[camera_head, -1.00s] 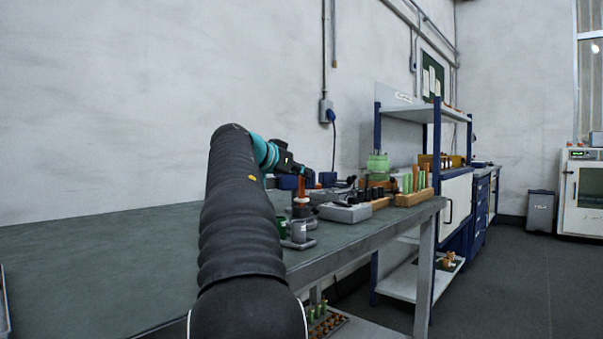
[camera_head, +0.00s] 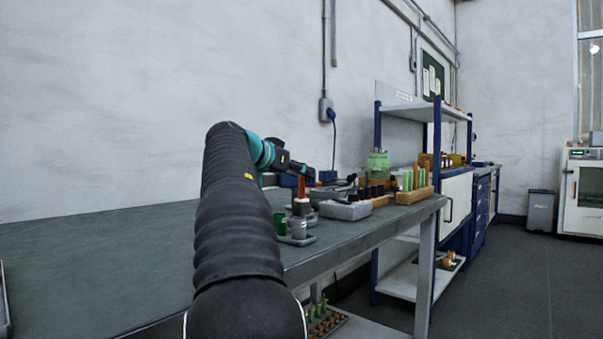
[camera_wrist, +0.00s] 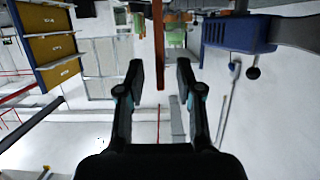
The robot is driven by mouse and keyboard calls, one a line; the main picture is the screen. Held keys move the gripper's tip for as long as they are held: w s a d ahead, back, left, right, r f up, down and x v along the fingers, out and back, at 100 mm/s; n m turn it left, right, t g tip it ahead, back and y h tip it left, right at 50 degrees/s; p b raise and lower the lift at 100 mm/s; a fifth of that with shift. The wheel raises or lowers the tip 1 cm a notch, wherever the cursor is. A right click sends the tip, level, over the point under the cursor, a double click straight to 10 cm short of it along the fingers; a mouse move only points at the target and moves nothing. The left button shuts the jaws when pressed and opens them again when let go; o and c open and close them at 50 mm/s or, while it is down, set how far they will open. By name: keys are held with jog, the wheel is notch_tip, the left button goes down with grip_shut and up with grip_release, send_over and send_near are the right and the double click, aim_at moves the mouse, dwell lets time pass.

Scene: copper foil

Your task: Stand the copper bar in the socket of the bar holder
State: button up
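The copper bar (camera_head: 302,185) is upright, its lower end at a dark block (camera_head: 301,208) that appears to be the bar holder. I cannot tell how deep the bar sits in the socket. My gripper (camera_head: 309,171) is at the upper part of the bar. In the wrist view the bar (camera_wrist: 158,45) runs between the two fingers of my gripper (camera_wrist: 159,68), with a visible gap on each side. The fingers are open. The bar's lower end is not clear in the wrist view.
A grey tray (camera_head: 345,211) and a wooden rack (camera_head: 414,196) with green and copper pieces stand to the right.

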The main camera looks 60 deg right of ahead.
jog(key=v, duration=1)
jog(key=shift+a+r, duration=0.15)
jog(key=shift+a, duration=0.25)
jog(key=o, duration=0.3)
jog(key=shift+r+p, duration=0.9)
jog(key=shift+r, duration=0.15)
dwell(0.4)
notch_tip(320, 180, up, 7)
jog(key=p, duration=0.6)
dwell(0.3)
dwell(0.5)
